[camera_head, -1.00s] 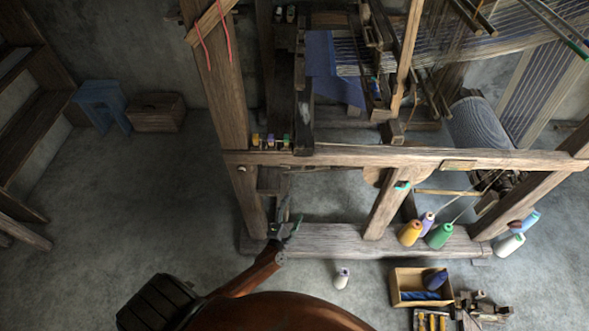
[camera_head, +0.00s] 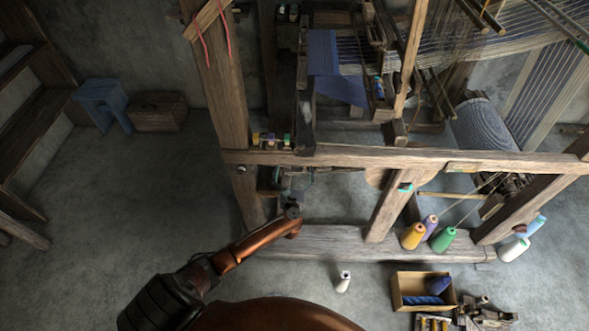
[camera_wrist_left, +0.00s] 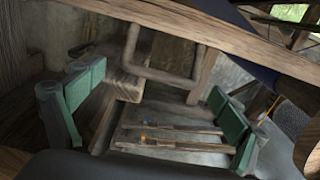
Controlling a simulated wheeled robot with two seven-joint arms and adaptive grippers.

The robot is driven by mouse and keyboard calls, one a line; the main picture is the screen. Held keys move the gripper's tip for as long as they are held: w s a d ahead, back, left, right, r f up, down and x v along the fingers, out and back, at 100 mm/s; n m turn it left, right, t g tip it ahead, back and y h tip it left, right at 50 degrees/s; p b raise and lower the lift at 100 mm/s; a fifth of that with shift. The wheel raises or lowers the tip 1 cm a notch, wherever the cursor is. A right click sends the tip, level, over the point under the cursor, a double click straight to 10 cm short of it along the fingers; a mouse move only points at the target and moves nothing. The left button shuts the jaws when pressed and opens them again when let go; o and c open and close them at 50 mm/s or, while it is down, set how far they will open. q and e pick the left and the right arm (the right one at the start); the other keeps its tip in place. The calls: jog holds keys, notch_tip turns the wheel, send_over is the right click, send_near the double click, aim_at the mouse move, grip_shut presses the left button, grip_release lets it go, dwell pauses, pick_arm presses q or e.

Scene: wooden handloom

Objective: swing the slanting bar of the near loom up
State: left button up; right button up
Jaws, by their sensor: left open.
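The near wooden loom (camera_head: 340,155) fills the right half of the head view. A pale slanting bar (camera_head: 411,60) rises from its inner frame, and a slanting brace (camera_head: 386,212) stands below the long front beam. Another short slanting piece (camera_head: 209,19) with red cords is at the top left post. I cannot tell which one the task means. My left gripper (camera_head: 292,182) is open, low inside the frame behind the bottom beam, left of the brace. In the left wrist view the left gripper (camera_wrist_left: 156,90) has green pads apart, with a U-shaped wooden piece (camera_wrist_left: 160,75) beyond. My right gripper is out of view.
The front beam (camera_head: 420,159) and bottom beam (camera_head: 335,243) border my left gripper. Thread cones (camera_head: 443,240) stand at right on the bottom beam. A box (camera_head: 422,303) and a small spool (camera_head: 343,281) are on the floor.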

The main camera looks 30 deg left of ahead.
pick_arm(q)
jog(key=shift+w+a, duration=0.2)
jog(key=shift+w, duration=0.1)
jog(key=shift+c, duration=0.4)
